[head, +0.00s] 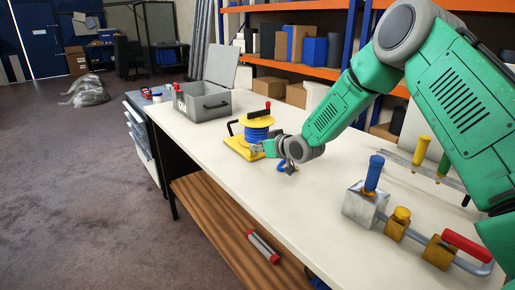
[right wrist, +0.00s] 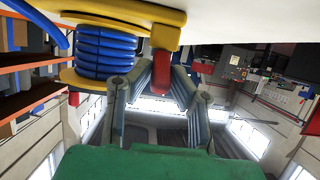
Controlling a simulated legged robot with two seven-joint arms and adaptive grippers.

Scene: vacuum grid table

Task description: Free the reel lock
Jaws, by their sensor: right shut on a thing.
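The reel (head: 257,132) stands on the white table, with a yellow flange on top and blue cable wound around it. Its yellow base plate (head: 239,149) lies under it. In the right wrist view the wound blue cable (right wrist: 103,48) and yellow base (right wrist: 150,10) show at the upper left. My right gripper (head: 262,149) is low beside the reel. In the right wrist view my right gripper (right wrist: 160,76) is shut on a red lock lever (right wrist: 162,66) beside the yellow base. In the head view the lever is mostly hidden by the gripper. My left gripper is in neither view.
A grey open-lidded box (head: 203,103) stands behind the reel. A loose blue cable end (head: 286,167) lies near my right gripper. A metal block with a blue handle (head: 374,174) and a bent rod with a red grip (head: 466,245) stand at the right. The table's front middle is clear.

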